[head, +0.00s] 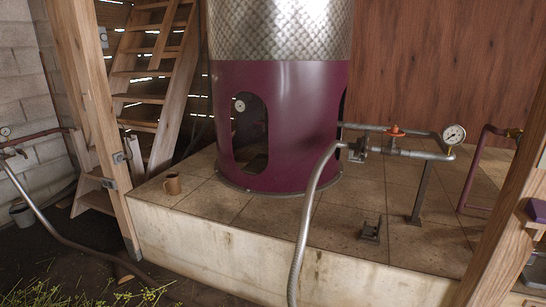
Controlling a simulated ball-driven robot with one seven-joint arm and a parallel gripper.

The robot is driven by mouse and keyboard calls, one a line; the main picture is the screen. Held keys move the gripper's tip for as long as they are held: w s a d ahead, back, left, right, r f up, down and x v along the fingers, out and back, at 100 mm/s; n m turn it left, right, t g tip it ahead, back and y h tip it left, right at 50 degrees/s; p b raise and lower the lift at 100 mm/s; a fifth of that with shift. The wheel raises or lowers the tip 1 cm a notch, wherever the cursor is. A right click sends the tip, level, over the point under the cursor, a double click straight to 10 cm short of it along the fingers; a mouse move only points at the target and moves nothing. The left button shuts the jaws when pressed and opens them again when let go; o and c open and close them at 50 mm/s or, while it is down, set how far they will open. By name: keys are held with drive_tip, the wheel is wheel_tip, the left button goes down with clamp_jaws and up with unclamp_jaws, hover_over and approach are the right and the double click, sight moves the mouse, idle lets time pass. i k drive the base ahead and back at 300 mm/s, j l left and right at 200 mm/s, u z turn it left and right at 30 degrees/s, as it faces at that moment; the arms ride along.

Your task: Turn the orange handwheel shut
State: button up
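The orange handwheel (395,131) sits on top of a valve in a grey metal pipe (415,154), to the right of the large still. It is small in the head view, and how far it is turned cannot be told. A round white pressure gauge (454,135) stands at the pipe's right end. My gripper is not in view.
The maroon and steel still (300,115) stands on a raised tiled platform (235,210). A flexible hose (308,215) runs down over its front edge. Wooden posts (95,110) flank the platform.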

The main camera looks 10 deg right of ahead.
sight(394, 131)
drive_tip(key=i+j+z, duration=0.2)
drive_tip(key=i+z, duration=0.15)
drive_tip(key=i+j+z, duration=0.35)
drive_tip(key=i, duration=0.15)
drive_tip(key=i+j+z, duration=0.35)
drive_tip(key=i+j, duration=0.05)
